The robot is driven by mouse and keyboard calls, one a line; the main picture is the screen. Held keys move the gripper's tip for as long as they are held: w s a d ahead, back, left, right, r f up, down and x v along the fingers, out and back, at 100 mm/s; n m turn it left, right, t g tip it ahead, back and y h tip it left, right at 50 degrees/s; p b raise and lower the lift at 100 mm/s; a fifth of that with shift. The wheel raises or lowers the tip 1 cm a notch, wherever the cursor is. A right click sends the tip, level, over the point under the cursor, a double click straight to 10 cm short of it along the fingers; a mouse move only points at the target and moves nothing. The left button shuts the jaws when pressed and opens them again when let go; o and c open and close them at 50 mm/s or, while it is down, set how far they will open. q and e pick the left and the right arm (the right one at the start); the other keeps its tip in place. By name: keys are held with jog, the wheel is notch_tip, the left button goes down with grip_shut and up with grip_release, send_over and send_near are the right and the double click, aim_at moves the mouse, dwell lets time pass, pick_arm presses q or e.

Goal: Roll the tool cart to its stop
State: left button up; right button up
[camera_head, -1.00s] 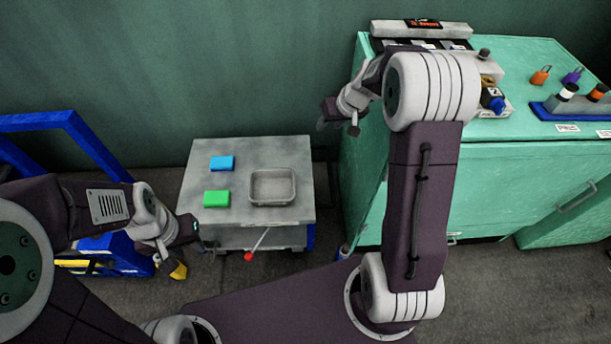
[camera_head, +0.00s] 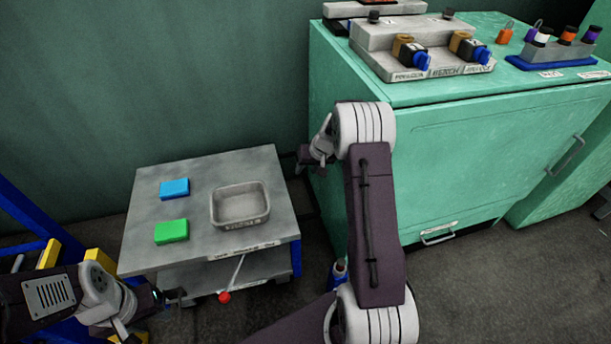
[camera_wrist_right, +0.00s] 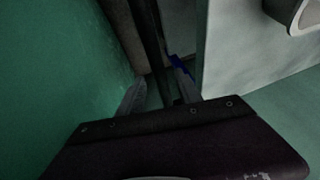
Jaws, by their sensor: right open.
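The tool cart (camera_head: 190,262) is a grey two-shelf cart with blue legs, standing left of the green cabinet. Its top bears a blue block (camera_head: 174,188), a green block (camera_head: 171,231) and a grey tray (camera_head: 240,205). A lever with a red knob (camera_head: 224,297) hangs at its front. My right gripper (camera_head: 303,158) is between the cart's back right corner and the cabinet; whether it touches either is unclear. The right wrist view shows its spread, empty fingers (camera_wrist_right: 160,92). My left gripper (camera_head: 172,296) is by the cart's front left corner; its fingers are too small to read.
The green cabinet (camera_head: 470,160) stands on the right, with padlocks, a grey fixture (camera_head: 410,45) and a blue-based rack (camera_head: 555,62) on top. A blue frame (camera_head: 30,210) with yellow parts stands at the left. A green wall is behind. Grey floor (camera_head: 470,290) is free at front right.

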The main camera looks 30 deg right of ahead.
jog(key=shift+x, duration=1)
grip_shut()
dwell(0.7)
